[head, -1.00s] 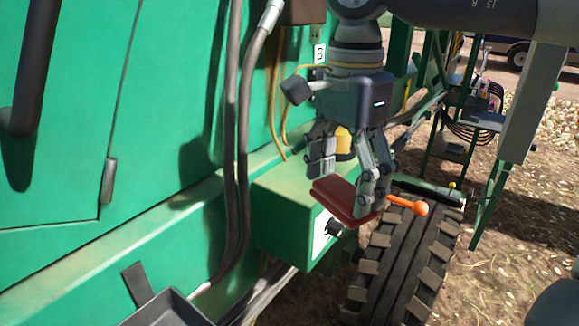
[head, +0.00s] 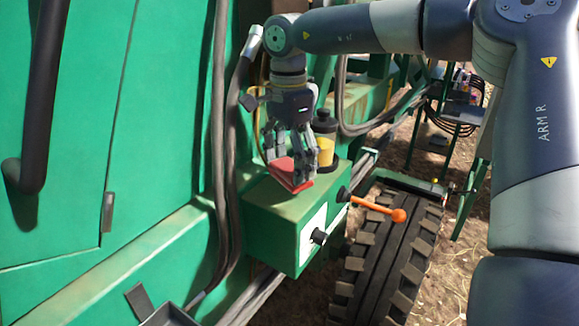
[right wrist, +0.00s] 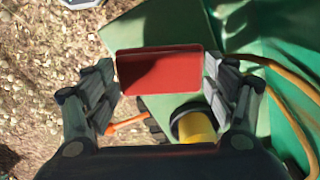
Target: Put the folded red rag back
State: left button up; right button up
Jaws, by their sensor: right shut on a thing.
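The folded red rag (head: 285,172) is a flat red rectangle just over the top of the green box on the machine's side in the head view. My right gripper (head: 291,178) is shut on it, its fingers pointing down. In the right wrist view the rag (right wrist: 160,75) spans between the two fingers of the right gripper (right wrist: 161,82), held at its two ends. I cannot tell whether the rag touches the box top. My left gripper is not in view.
The green box (head: 278,224) has a white panel and a black knob. A black and yellow cylinder (head: 325,140) stands close beside the gripper. An orange-tipped lever (head: 375,208) juts out over the tyre (head: 385,262). Dark hoses (head: 220,150) run down left of the box.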

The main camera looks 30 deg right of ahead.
aim_at(289, 167)
notch_tip(289, 167, down, 3)
jog(key=shift+f+p, duration=0.1)
jog(key=shift+p, duration=0.55)
jog(key=shift+w, duration=0.1)
jog(key=shift+f, duration=0.15)
jog(key=o, duration=0.9)
jog(key=shift+o, duration=0.2)
notch_tip(289, 167, up, 7)
jog(key=shift+a+r+b, duration=0.1)
jog(key=shift+b, duration=1)
jog(key=shift+r, duration=0.3)
